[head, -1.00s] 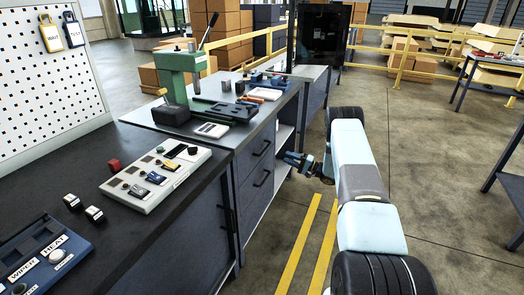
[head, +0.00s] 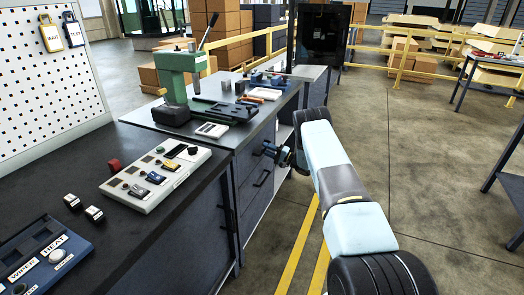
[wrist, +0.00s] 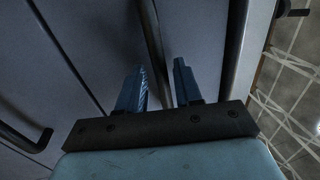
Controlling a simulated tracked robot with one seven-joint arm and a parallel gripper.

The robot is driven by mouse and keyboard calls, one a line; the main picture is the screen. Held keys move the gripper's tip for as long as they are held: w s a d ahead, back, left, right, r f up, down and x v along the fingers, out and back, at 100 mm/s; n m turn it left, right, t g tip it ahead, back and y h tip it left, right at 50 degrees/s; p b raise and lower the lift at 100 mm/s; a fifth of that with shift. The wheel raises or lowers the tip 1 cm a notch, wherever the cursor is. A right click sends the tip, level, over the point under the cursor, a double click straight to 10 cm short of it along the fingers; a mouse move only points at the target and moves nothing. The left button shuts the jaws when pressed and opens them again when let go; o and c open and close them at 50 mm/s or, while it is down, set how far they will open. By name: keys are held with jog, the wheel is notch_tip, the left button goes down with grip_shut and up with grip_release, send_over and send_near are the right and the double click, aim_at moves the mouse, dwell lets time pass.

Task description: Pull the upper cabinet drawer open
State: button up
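The cabinet's upper drawer (head: 247,161) is in the bench front in the head view and looks closed. Its dark bar handle is mostly hidden there by my gripper (head: 270,152), which is right at the drawer front. In the wrist view, my gripper (wrist: 158,88) is open, with two blue fingers spread. A dark bar, which looks like the upper drawer handle (wrist: 154,40), runs between the fingers with a small gap on each side. The lower drawer's handle (head: 262,178) shows below in the head view.
The bench top (head: 222,145) holds a green press (head: 183,72) and small tools. A control box (head: 155,178) stands on the nearer bench. Another dark handle (wrist: 30,140) shows at the left of the wrist view. Open floor (head: 430,190) lies to the right.

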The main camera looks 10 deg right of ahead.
jog(key=shift+w+a+r, duration=0.1)
jog(key=shift+w+a, duration=0.2)
jog(key=shift+a, duration=0.15)
grip_shut()
dwell(0.3)
